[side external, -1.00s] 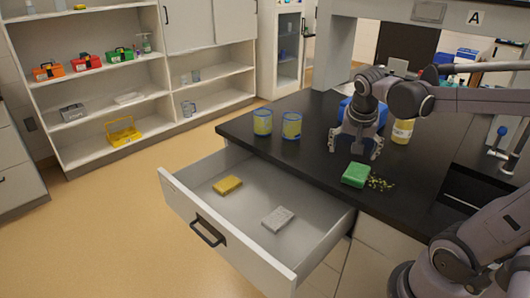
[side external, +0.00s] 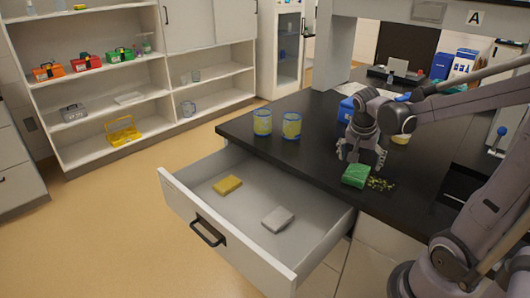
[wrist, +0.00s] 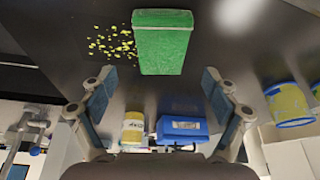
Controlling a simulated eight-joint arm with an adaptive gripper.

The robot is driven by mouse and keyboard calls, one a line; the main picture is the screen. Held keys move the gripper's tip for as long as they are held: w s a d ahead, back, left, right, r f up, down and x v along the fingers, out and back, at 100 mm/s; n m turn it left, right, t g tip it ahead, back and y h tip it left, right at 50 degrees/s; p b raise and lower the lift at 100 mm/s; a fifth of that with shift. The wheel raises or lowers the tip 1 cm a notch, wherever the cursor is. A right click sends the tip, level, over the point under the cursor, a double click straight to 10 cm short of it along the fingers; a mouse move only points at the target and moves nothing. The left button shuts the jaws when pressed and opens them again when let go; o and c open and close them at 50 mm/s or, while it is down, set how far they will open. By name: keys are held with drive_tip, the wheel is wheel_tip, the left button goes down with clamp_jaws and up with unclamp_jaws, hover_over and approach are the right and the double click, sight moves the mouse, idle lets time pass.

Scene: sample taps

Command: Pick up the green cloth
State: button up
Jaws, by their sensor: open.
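The green cloth (side external: 356,175) is a folded block lying on the black countertop (side external: 325,120), near its front edge. In the wrist view the green cloth (wrist: 163,42) lies at the top middle, beyond my fingertips. My gripper (side external: 361,162) is just behind and above the cloth in the side view, fingers pointing down. In the wrist view my gripper (wrist: 158,80) is open, its two fingers wide apart with nothing between them. I cannot tell the exact height of the fingertips above the counter.
Yellow-green crumbs (side external: 381,184) lie right of the cloth. Two blue-rimmed yellow beakers (side external: 277,124) stand on the counter to the left. A blue box (side external: 346,110) and a yellow-labelled bottle (wrist: 133,128) stand behind my gripper. An open drawer (side external: 190,208) holds a yellow and a grey block.

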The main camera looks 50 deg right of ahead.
sight(358, 171)
drive_tip(key=shift+x, duration=2.25)
drive_tip(key=shift+w+a+f, duration=0.1)
drive_tip(key=shift+a+f, duration=0.1)
drive_tip(key=shift+f, duration=0.1)
drive_tip(key=c, duration=1)
